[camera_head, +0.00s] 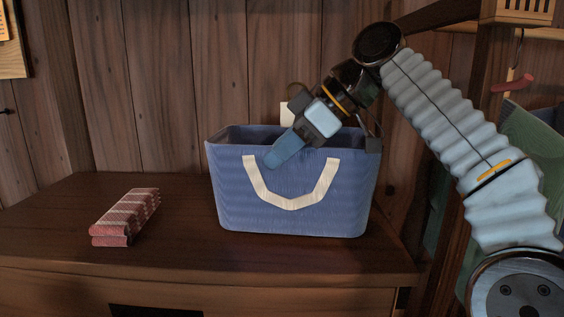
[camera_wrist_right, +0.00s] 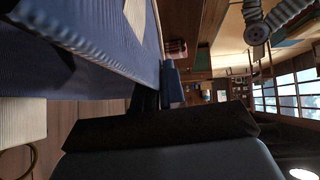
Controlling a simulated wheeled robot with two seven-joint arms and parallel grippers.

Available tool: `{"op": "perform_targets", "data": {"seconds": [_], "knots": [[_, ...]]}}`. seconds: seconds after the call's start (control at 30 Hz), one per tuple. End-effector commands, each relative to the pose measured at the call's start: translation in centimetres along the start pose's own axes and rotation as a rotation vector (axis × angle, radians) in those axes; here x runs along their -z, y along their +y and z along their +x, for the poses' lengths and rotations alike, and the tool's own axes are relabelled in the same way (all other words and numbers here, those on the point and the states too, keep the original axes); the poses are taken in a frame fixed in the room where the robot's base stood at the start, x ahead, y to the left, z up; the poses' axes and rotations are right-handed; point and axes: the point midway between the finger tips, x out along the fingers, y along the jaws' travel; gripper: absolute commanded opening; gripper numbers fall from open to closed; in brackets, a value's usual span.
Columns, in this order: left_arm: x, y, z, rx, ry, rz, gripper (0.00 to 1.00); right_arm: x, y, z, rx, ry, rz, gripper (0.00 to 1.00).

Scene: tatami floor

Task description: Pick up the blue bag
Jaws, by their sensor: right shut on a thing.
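The blue bag (camera_head: 295,210) stands upright on the dark wooden cabinet top, with a cream handle looped down its front. In the right wrist view the bag (camera_wrist_right: 95,50) fills the upper left, close to the camera. My right gripper (camera_head: 284,153) reaches down from the upper right to the bag's front rim. One blue finger lies outside the front wall, above the handle; the other finger is hidden. The gripper is shut on the bag's rim. Its finger also shows in the right wrist view (camera_wrist_right: 172,84). My left gripper is not in view.
A folded red striped cloth (camera_head: 126,217) lies on the cabinet top (camera_head: 165,250), left of the bag with a gap between. A wooden wall (camera_head: 170,80) stands close behind. A red-handled item (camera_head: 512,84) hangs at the far right.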

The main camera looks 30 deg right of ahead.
Motion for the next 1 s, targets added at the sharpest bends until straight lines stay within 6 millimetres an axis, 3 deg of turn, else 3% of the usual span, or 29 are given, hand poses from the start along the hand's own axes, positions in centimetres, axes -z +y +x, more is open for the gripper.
{"op": "perform_targets", "data": {"seconds": [0.2,0.53,0.63,1.0], "knots": [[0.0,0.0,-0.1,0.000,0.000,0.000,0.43,2.4,0.3,-2.1,-0.001,0.004,-0.004,0.00],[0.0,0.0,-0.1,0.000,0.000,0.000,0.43,4.1,0.4,-3.9,0.000,0.003,-0.001,0.00],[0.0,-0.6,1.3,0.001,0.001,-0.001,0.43,3.7,-2.4,-4.0,0.003,0.004,-0.006,0.00],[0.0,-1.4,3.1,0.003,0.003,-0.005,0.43,3.8,-12.2,-5.3,0.003,0.003,-0.008,0.00]]}}
